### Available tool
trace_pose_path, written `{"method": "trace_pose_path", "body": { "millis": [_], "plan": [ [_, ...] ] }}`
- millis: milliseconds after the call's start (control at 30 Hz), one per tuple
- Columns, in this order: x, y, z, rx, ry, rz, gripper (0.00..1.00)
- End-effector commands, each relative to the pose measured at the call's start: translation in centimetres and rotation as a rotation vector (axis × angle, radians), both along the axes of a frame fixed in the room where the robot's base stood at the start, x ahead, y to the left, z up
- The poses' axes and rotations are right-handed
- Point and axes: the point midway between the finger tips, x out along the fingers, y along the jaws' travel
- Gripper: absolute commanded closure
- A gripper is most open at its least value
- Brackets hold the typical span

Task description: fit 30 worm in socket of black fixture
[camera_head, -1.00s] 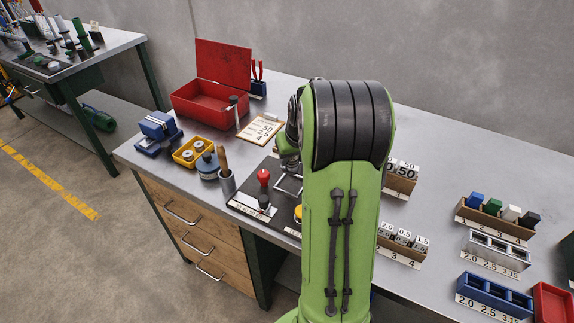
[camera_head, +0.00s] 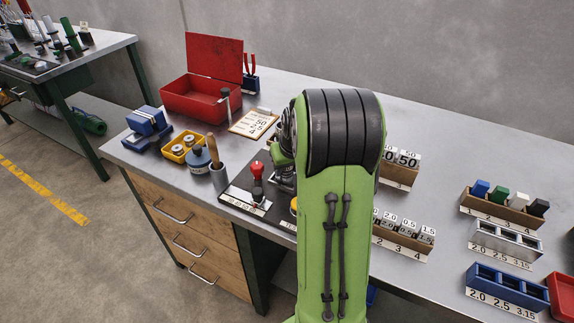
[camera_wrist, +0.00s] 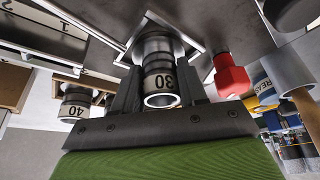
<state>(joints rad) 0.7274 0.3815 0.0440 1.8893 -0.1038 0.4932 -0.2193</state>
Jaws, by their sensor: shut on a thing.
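My gripper (camera_wrist: 160,85) is shut on the 30 worm (camera_wrist: 160,76), a grey ringed cylinder with a pale "30" band. In the wrist view its far end meets a dark surface inside a white square outline (camera_wrist: 137,30). I cannot tell whether it sits in a socket or only stands against it. In the head view the dark board (camera_head: 238,192) lies near the bench's front edge, partly behind my arm. The black fixture and its socket are not clearly distinguishable. My gripper is mostly hidden there behind my green arm.
A red knob (camera_wrist: 231,76) stands close beside the worm; it also shows in the head view (camera_head: 257,171). A 40 worm (camera_wrist: 76,106) is at the wrist view's left.

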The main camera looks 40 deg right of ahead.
Motion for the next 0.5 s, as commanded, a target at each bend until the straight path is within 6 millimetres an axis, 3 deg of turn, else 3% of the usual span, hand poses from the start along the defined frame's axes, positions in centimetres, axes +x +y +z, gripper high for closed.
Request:
{"method": "trace_pose_path", "body": {
  "millis": [100,133,300,500],
  "plan": [
    [0.1,-0.04,0.26,-0.003,-0.004,0.001,1.0],
    [0.1,-0.04,0.27,-0.004,-0.005,0.001,0.57],
    [0.09,-0.02,0.28,-0.002,-0.004,0.001,0.31],
    [0.07,-0.01,0.24,-0.002,-0.003,0.001,0.28]
  ]
}}
